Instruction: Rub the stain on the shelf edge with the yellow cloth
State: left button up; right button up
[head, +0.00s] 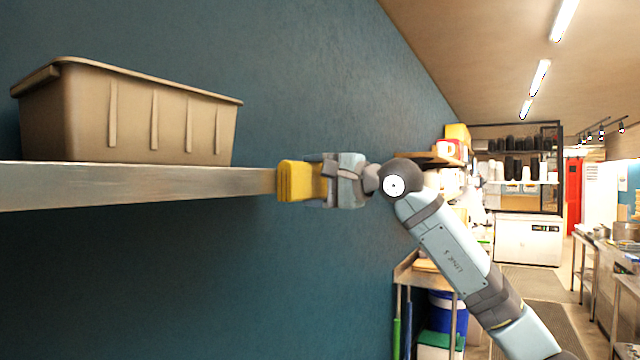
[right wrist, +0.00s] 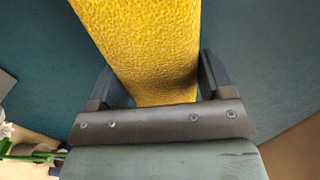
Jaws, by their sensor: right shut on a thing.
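My right gripper (head: 318,181) is shut on the yellow cloth (head: 292,181) at the right end of the shelf (head: 120,184). In the head view the cloth meets or overlaps the shelf's end; I cannot tell if it is pressed on it. In the right wrist view the cloth (right wrist: 145,45) fills the space between the two fingers (right wrist: 155,88). No stain shows on the visible shelf edge; any part behind the cloth is hidden. My left gripper is not in view.
A tan plastic bin (head: 135,115) stands on the shelf. The blue wall (head: 330,80) runs behind shelf and gripper. Farther right are a loaded side rack (head: 425,270), a white appliance (head: 528,240) and work tables (head: 600,245). The space below the shelf looks clear.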

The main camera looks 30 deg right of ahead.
aim_at(307, 182)
jog(key=shift+s+a+b, duration=0.2)
jog(key=shift+s+a, duration=0.25)
jog(key=shift+a, duration=0.35)
jog(key=shift+s+a+b, duration=0.2)
jog(key=shift+s+a, duration=0.2)
jog(key=shift+a, duration=0.4)
jog(key=shift+s+d, duration=0.1)
jog(key=shift+s+d+f+b, duration=0.15)
jog(key=shift+s+d+b, duration=0.15)
jog(key=shift+s+b, duration=0.25)
jog(key=shift+b+v, duration=0.7)
jog(key=shift+v, duration=1.5)
jog(key=b+v, duration=0.1)
jog(key=v, duration=0.2)
